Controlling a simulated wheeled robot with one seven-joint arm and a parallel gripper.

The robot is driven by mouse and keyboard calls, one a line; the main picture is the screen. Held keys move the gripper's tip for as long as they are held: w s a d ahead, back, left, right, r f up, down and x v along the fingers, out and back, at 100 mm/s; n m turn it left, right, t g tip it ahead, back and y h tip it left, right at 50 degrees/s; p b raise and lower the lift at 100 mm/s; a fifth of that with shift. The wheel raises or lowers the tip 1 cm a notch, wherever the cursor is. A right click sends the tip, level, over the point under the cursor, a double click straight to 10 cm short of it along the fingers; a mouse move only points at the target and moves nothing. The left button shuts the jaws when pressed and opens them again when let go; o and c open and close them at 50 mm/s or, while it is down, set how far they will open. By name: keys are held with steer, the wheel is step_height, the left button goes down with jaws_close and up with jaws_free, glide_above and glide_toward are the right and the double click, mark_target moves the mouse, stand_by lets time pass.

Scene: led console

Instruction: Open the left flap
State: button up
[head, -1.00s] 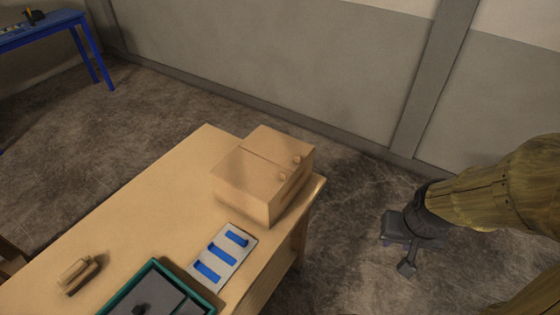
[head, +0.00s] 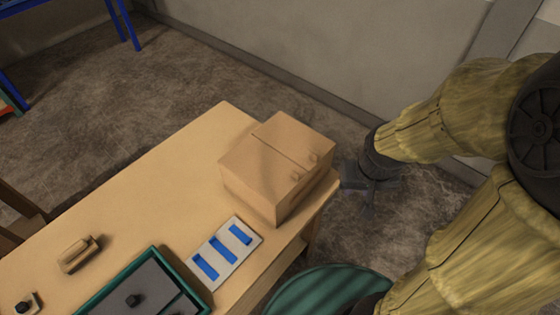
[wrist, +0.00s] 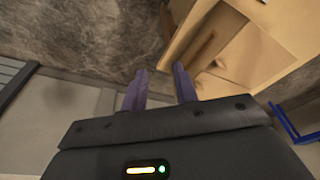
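A tan wooden box (head: 272,200) stands at the far right end of the table. Its top has two flaps side by side, the left flap (head: 257,160) and the right flap (head: 296,135), each with a small knob near the right edge. Both flaps lie closed. My gripper (head: 368,203) hangs to the right of the box, off the table edge and apart from the box. In the wrist view its two purple fingers (wrist: 160,88) are spread with nothing between them. Tan wooden surfaces show beyond them at upper right; which part is unclear.
The wooden table (head: 150,185) also bears a grey plate with blue bars (head: 222,252), a green-rimmed tray (head: 150,290) and a small wooden block (head: 78,254). A round green striped thing (head: 325,292) is at the bottom. The wall stands behind the box.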

steer(key=shift+w+a, duration=0.1)
steer(key=shift+w, duration=0.1)
steer(key=shift+s, duration=0.1)
step_height(320, 180, up, 3)
steer(key=n+g+h+p, duration=0.1)
steer(key=n+g+p, duration=0.2)
steer(key=n, duration=0.3)
glide_above(295, 172)
steer(key=d, duration=0.5)
steer(key=w+a+r+n+g+h+p, duration=0.1)
steer(key=w+a+n, duration=0.3)
steer(key=a, duration=0.6)
steer(key=shift+a+r+g+h+p, duration=0.2)
steer(key=shift+a+g+h+p, duration=0.2)
steer(key=shift+g+h+p, duration=0.4)
steer(key=shift+f, duration=0.1)
steer(key=p+x, duration=0.1)
steer(key=x, duration=0.4)
steer(key=p+x, duration=0.1)
steer(key=x, duration=0.5)
steer(key=p+x, duration=0.2)
steer(key=x, duration=0.4)
steer(key=shift+w+d+f, duration=0.1)
steer(key=shift+w+f, duration=0.1)
steer(key=shift+w, duration=0.05)
